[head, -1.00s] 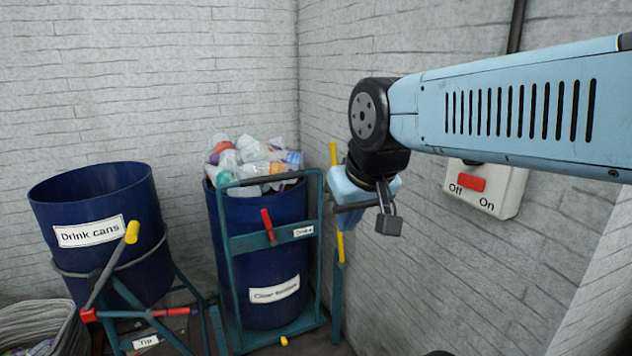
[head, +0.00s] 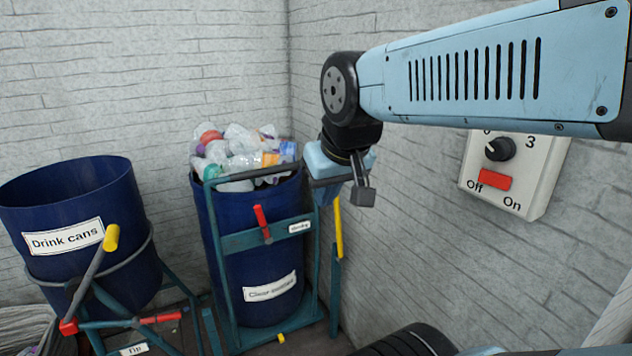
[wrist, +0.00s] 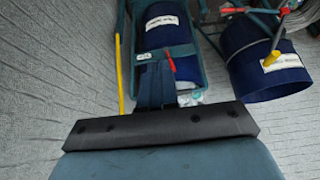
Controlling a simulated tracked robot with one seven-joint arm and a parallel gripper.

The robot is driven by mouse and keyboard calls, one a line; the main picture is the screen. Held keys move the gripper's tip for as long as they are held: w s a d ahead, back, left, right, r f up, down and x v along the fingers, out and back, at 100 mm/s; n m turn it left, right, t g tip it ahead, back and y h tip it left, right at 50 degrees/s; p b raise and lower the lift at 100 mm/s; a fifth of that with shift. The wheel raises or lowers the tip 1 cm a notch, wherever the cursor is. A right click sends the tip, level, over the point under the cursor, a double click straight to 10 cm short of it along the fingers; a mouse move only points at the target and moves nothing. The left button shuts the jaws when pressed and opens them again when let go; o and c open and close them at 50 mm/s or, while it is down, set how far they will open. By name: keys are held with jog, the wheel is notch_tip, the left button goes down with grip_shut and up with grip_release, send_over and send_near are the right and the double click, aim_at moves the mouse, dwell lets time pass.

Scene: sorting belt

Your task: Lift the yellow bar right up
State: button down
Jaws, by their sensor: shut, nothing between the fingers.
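The yellow bar (head: 338,230) stands upright on a teal post at the right side of the clear-bottles bin's frame, close to the wall. Its top seems hidden behind my gripper in the head view. It also shows in the wrist view (wrist: 119,80) as a long strip left of the fingers. My gripper (wrist: 154,72) is shut and empty, with its fingers pointing toward the bin frame. In the head view my gripper (head: 322,188) hangs in front of the bar's upper end and right of the bin. I cannot tell its exact distance from the bar.
The clear-bottles bin (head: 232,220), full of plastic bottles, stands in a teal frame with a red handle (head: 262,224). Left of it is the drink cans bin (head: 125,205) with a yellow-ended lever (head: 111,238). A switch box (head: 520,175) is on the right wall.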

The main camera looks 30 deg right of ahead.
jog(key=w+d+f+h, duration=0.1)
jog(key=w+d+f, duration=0.3)
jog(key=w, duration=0.6)
jog(key=w+d+f+h, duration=0.15)
jog(key=w+d, duration=0.35)
jog(key=w, duration=0.5)
jog(key=w+d+f+h, duration=0.2)
jog(key=w+d, duration=0.3)
jog(key=w, duration=0.6)
jog(key=w+d+f+n, duration=0.1)
jog(key=w+d+f, duration=0.9)
jog(key=w+f, duration=0.2)
jog(key=shift+w+f, duration=0.3)
jog(key=shift+f, duration=0.75)
jog(key=shift+t, duration=0.3)
jog(key=shift+w+a, duration=0.1)
